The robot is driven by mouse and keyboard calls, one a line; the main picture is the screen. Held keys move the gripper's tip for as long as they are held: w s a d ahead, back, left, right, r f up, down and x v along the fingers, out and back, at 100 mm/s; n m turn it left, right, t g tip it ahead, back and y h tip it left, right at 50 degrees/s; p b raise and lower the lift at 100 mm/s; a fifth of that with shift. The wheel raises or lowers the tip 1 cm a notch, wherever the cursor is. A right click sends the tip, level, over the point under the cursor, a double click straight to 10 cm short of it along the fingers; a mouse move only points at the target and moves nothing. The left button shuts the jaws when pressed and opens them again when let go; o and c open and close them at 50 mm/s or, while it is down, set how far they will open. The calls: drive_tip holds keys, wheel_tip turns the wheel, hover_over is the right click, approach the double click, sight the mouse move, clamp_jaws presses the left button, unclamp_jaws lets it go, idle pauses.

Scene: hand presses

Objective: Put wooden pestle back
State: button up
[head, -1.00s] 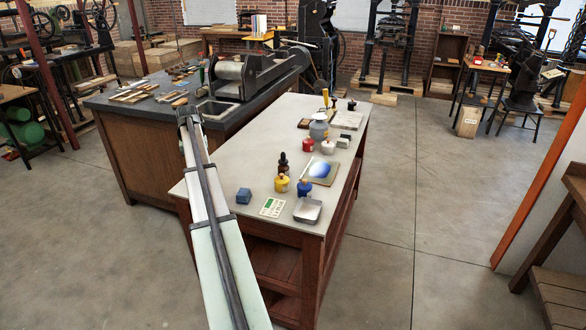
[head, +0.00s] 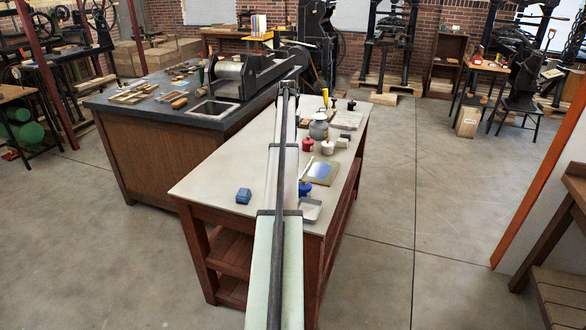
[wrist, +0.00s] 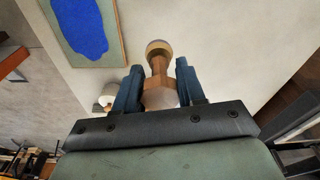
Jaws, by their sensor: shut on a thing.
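My gripper shows in the wrist view (wrist: 157,88), its two dark blue fingers shut on the wooden pestle (wrist: 158,58). The pestle has a rounded, paler knob at its far end and a brown faceted shaft between the fingers. In the head view my gripper (head: 288,88) is at the far end of my arm, beyond the pale table's far left edge as pictured. The pestle cannot be made out there. A resting place for the pestle cannot be told from these frames.
A dark workbench (head: 125,107) stands left.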

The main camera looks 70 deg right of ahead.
drive_tip(key=shift+s+d+f, duration=0.1)
drive_tip(key=shift+s+d, duration=0.4)
drive_tip(key=shift+s, duration=0.15)
wheel_tip(320, 180, down, 10)
drive_tip(key=shift+r, duration=0.15)
drive_tip(key=o, duration=1.1)
drive_tip(key=shift+o, duration=0.2)
drive_tip(key=r, duration=0.4)
drive_tip(key=a+r, duration=0.1)
drive_tip(key=r, duration=0.7)
drive_tip(key=shift+s+a, duration=0.2)
drive_tip(key=shift+a, duration=0.05)
